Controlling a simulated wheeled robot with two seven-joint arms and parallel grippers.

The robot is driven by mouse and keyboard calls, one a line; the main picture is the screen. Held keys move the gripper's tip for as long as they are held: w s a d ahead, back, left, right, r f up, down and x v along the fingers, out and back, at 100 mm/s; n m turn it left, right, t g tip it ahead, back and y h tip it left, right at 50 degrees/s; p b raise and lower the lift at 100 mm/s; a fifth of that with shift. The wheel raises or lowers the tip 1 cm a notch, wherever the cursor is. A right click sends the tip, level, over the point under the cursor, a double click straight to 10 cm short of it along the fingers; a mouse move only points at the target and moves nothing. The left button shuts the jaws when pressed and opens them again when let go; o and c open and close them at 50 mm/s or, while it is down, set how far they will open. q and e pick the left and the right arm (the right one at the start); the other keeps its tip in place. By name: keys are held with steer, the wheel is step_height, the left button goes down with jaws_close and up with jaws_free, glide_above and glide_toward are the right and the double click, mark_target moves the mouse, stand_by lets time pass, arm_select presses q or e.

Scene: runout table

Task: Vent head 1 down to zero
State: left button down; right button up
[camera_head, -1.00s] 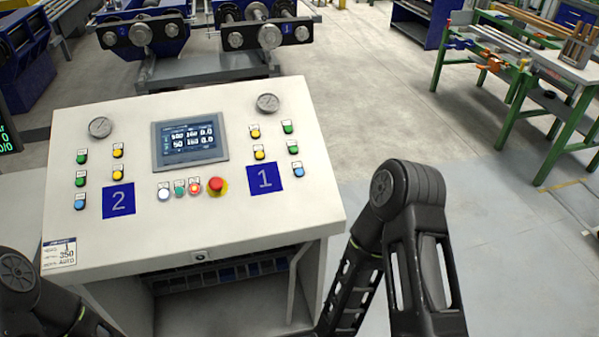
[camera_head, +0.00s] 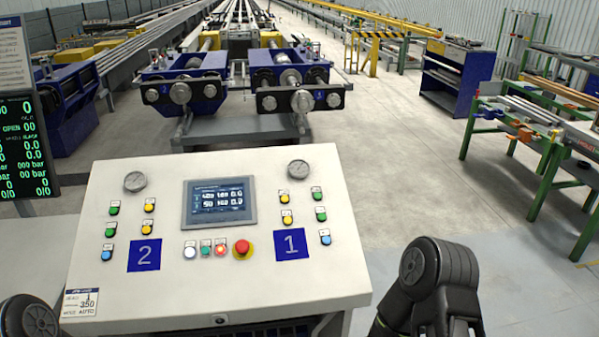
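The white control desk (camera_head: 200,285) stands in front of me. Its right half carries the blue "1" plate (camera_head: 291,244), with yellow buttons (camera_head: 285,216), green buttons (camera_head: 320,214) and a blue button (camera_head: 325,237) around it. A round gauge (camera_head: 298,169) sits above that group. The lit screen (camera_head: 219,203) is in the middle; its small figures are hard to read. Beyond the desk, the right machine head (camera_head: 302,101) bears a small "1" label. Both my arms show only as dark joints at the lower edge; neither gripper is in view.
The left half has a matching "2" plate (camera_head: 144,255) and buttons. A red emergency stop (camera_head: 242,247) sits below the screen. A dark display board (camera_head: 20,145) with green figures stands at the left. A green-framed bench (camera_head: 545,140) stands at the right; the floor between is clear.

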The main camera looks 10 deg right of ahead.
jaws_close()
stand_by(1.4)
